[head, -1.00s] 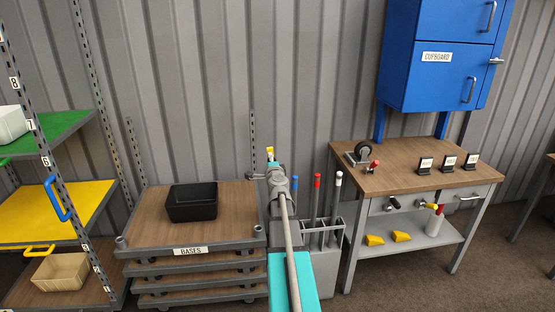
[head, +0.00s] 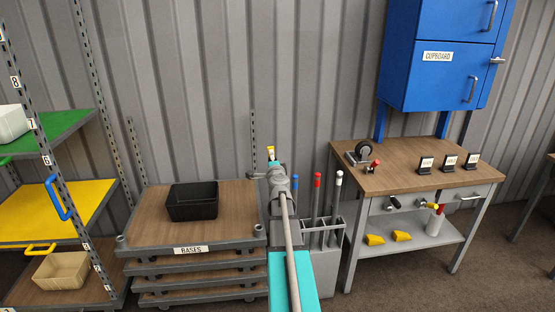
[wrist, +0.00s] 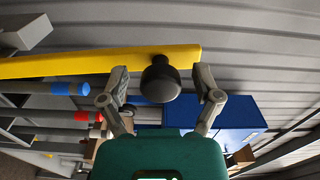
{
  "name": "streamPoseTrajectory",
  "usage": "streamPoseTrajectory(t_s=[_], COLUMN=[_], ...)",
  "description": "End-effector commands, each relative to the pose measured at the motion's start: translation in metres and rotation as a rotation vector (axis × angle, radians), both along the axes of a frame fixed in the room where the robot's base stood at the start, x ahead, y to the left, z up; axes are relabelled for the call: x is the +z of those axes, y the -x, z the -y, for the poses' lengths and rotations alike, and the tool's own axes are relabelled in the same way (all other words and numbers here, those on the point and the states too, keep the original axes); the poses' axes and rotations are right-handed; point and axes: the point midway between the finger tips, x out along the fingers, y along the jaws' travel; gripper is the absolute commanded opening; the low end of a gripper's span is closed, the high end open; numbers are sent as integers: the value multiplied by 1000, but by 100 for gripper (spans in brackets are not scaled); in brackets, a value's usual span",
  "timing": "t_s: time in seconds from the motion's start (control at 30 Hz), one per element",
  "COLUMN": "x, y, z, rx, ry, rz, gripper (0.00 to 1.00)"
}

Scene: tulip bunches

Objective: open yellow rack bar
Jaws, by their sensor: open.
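In the wrist view a long yellow bar (wrist: 60,64) runs across the top, with its end at the right. A round black knob (wrist: 160,80) sits near that end. My gripper (wrist: 161,84) is open, one finger on each side of the knob; I cannot tell whether either finger touches it. In the head view only a small yellow tip (head: 271,150) shows above my gripper (head: 268,172), and my arm hides the rest. Beside it in the rack (head: 324,238) stand bars with blue (head: 295,183), red (head: 317,180) and white (head: 338,179) ends.
A stack of bases (head: 150,238) with a black bin (head: 193,203) stands left of the rack. A workbench (head: 405,178) and a blue cupboard (head: 430,78) are at the right. Shelving with a yellow shelf (head: 85,200) is at far left. A corrugated wall (head: 220,80) is close behind.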

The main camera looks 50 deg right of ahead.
Motion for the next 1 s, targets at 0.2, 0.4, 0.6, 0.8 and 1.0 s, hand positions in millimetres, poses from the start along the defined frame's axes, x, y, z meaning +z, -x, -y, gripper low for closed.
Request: streamPoseTrajectory(t_s=[0.2,0.4,0.6,0.8,1.0], x=[0,0,0,0,0], y=[8,26,52,75,90], z=[-7,-22,-42,-62,-74], rx=[0,0,-1,-1,-1], ry=[0,0,0,-1,-1], rz=[0,0,0,-1,-1], gripper=[82,82,82,82,82])
